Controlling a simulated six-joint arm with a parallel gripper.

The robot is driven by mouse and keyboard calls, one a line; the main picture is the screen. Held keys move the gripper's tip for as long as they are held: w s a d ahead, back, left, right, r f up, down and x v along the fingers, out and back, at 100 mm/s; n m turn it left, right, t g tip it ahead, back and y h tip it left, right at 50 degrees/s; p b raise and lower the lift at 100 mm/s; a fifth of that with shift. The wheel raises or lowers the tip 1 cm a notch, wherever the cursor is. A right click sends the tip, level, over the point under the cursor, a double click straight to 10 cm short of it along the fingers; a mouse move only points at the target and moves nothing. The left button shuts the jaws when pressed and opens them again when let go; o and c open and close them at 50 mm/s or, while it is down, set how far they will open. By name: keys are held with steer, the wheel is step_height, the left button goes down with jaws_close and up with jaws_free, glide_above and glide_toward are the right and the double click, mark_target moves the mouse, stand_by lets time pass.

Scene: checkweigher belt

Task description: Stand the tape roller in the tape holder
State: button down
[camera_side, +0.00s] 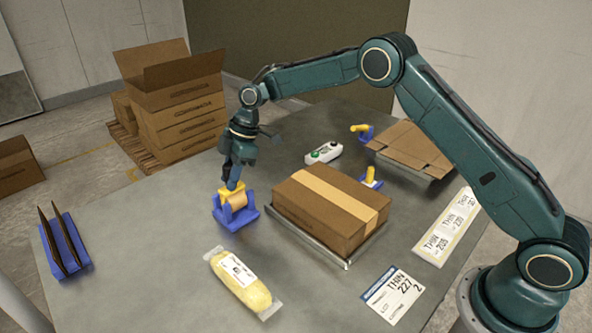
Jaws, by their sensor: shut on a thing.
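The tape roller (237,201) has a yellow body and a roll of tan tape. It is at the blue tape holder (234,219), left of the large carton, with its lower part between the holder's raised sides. Whether it rests on the holder's floor cannot be told. My gripper (234,183) points down from above and is shut on the top of the tape roller. The fingertips are small and partly hidden against the yellow body.
A taped carton (325,212) on a metal plate stands close right of the holder. A bagged yellow item (242,283) lies in front. Blue stands with yellow tools (360,128) and flat cardboard (410,147) are behind.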

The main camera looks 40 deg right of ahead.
steer(key=shift+f, duration=0.7)
steer(key=c, duration=1.1)
jaws_free()
steer(key=shift+o, duration=0.2)
steer(key=shift+r, duration=0.1)
steer(key=v, duration=1.3)
steer(key=shift+d+r, duration=0.25)
